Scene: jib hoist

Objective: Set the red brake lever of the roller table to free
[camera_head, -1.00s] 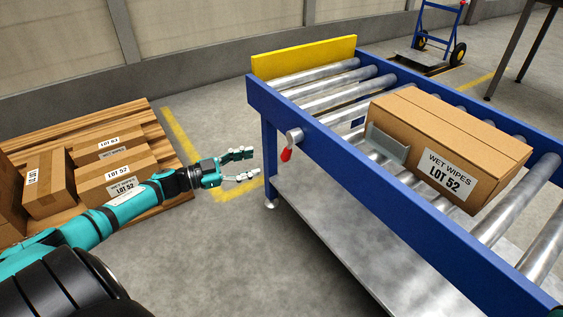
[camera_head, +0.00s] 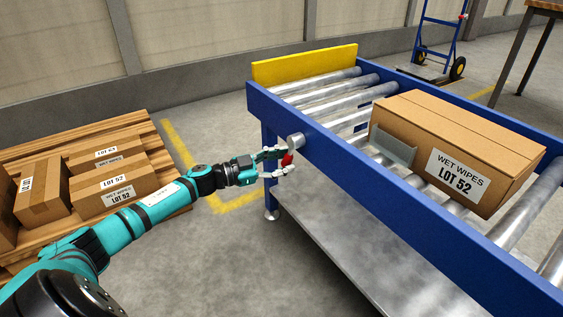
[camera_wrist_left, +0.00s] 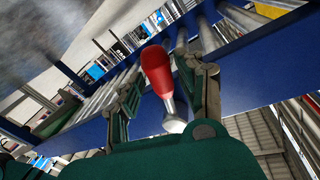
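The red brake lever (camera_head: 287,159) hangs from a round metal hub (camera_head: 296,140) on the blue side rail of the roller table (camera_head: 350,160). My left gripper (camera_head: 281,161) is at the lever, with one finger above and one below the red handle in the head view. In the left wrist view the red handle (camera_wrist_left: 156,68) and its metal stem stand between the two spread fingers of the left gripper (camera_wrist_left: 155,85). The fingers look open, with gaps to the handle. My right gripper is in neither view.
A carton labelled LOT 52 (camera_head: 455,150) lies on the rollers, beside a grey plate (camera_head: 392,147). A yellow end stop (camera_head: 305,64) closes the far end. A pallet (camera_head: 165,158) with several cartons stands at left. A blue hand truck (camera_head: 436,45) stands behind.

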